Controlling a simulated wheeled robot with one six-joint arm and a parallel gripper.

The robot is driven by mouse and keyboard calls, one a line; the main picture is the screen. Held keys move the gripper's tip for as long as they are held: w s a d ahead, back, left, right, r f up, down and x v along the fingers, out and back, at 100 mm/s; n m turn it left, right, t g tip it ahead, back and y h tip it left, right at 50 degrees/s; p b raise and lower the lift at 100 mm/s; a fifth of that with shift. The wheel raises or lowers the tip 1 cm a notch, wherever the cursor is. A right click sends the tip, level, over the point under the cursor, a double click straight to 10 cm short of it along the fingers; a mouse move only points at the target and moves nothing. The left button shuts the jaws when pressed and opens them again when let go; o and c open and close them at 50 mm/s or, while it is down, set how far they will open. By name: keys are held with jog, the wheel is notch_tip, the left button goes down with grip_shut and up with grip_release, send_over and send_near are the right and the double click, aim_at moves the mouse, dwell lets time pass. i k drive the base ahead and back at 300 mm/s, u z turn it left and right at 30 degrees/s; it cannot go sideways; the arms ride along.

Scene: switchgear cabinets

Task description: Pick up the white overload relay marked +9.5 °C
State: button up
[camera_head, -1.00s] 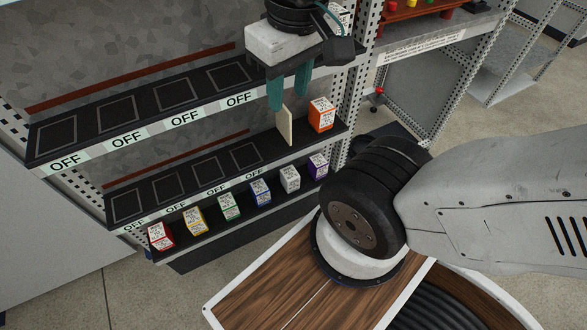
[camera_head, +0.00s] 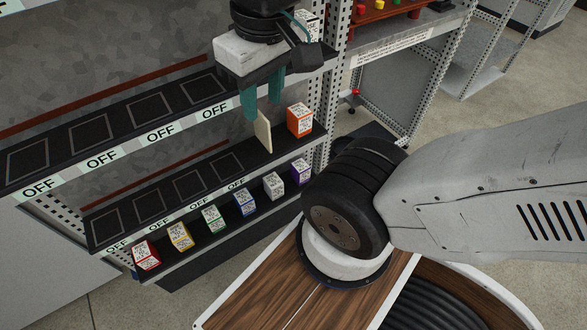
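The white relay (camera_head: 274,186) is a small block on the lowest shelf, between the blue and purple ones; its printed label is too small to read. My gripper (camera_head: 264,102) points down by the middle shelf, above and slightly left of the white relay. Its two teal fingers are apart with a visible gap. A thin cream plate (camera_head: 263,131) stands upright just below the fingertips; whether the fingers touch it cannot be told.
Red (camera_head: 146,255), yellow (camera_head: 180,237), green (camera_head: 213,220), blue (camera_head: 245,202) and purple (camera_head: 300,172) blocks line the lowest shelf. An orange block (camera_head: 299,119) stands on the middle shelf, right of the plate. A perforated post (camera_head: 329,90) rises at the right.

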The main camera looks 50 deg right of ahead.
aim_at(273, 186)
jog(key=z, duration=1.6)
jog(key=k, duration=1.2)
jog(key=u, duration=1.6)
jog(key=i, duration=0.5)
jog(key=z, duration=0.05)
